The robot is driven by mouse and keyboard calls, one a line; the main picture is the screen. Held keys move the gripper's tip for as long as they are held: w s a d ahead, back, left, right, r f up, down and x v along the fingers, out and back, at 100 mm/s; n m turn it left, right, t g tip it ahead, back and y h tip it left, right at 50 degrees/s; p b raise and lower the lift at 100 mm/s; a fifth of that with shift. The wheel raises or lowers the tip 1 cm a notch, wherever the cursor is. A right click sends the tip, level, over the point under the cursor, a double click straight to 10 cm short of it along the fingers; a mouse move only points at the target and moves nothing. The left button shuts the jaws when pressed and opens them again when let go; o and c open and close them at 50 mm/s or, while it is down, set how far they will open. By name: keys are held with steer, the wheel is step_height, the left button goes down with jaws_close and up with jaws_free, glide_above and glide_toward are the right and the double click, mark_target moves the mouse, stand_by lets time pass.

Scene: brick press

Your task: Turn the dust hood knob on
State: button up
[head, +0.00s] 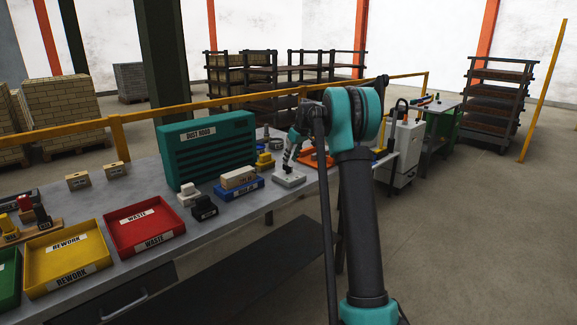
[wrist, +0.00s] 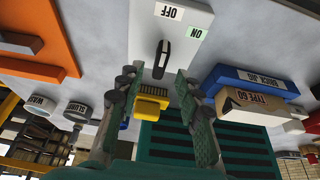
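The dust hood knob (wrist: 162,58) is a black lever-shaped knob on a pale control box (wrist: 140,35), upside down in the wrist view. Its narrow end points toward the OFF label (wrist: 168,12); the green ON label (wrist: 196,33) is off to the right. In the head view the box (head: 289,179) sits on the bench, right of the teal dust hood (head: 212,153). My gripper (wrist: 154,80) is open and empty, with its fingertips apart on either side of the knob's line. It hangs just above the box in the head view (head: 288,164). I see no contact with the knob.
A blue brick jig (head: 238,188) with a pale brick stands left of the box, a yellow block (head: 264,161) behind it, and an orange tray (head: 319,158) to the right. Red waste (head: 130,212) and yellow rework (head: 45,262) trays lie farther left.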

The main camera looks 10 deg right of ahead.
mark_target(288, 165)
steer(key=shift+x, duration=2.15)
jaws_close()
